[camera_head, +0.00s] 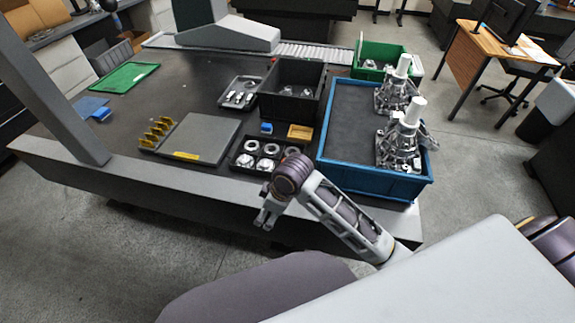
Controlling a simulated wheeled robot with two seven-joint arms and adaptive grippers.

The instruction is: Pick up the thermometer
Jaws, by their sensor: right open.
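I cannot make out a thermometer for certain. A small blue item (266,128) lies on the dark table between the trays, and another blue item (102,114) lies at the left by a flat blue sheet; both are too small to identify. My right gripper (265,220) is open and empty. It hangs at the table's front edge, below the black tray with round parts, apart from both blue items. My left gripper is not in view.
A blue crate (372,187) holding metal assemblies stands at the right. A black bin (290,72), a black tray of rings (236,165), a small yellow box (300,132) and a grey plate (210,130) crowd the middle. A grey gantry post (60,90) stands at the left.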

